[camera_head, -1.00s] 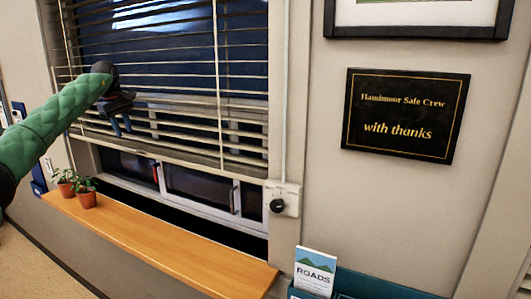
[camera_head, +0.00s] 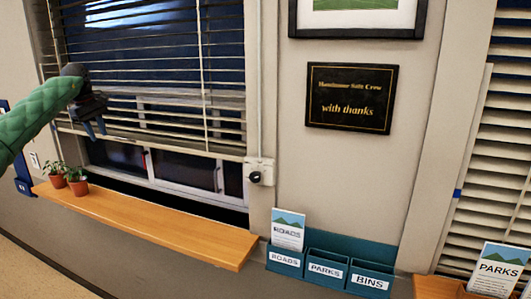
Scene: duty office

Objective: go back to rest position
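My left gripper (camera_head: 94,128) shows at the upper left of the head view, at the end of my green-sleeved arm. It is raised in front of the window blind (camera_head: 150,80), above the wooden sill (camera_head: 165,220). Its two dark fingers point down with a small gap between them, and nothing shows between them. My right gripper is not in the head view.
Two potted plants (camera_head: 77,183) stand on the sill's left end. A teal rack (camera_head: 326,268) labelled ROADS, PARKS and BINS holds a ROADS leaflet (camera_head: 288,230). A PARKS leaflet (camera_head: 498,268) stands at the lower right. A black plaque (camera_head: 350,97) hangs on the wall.

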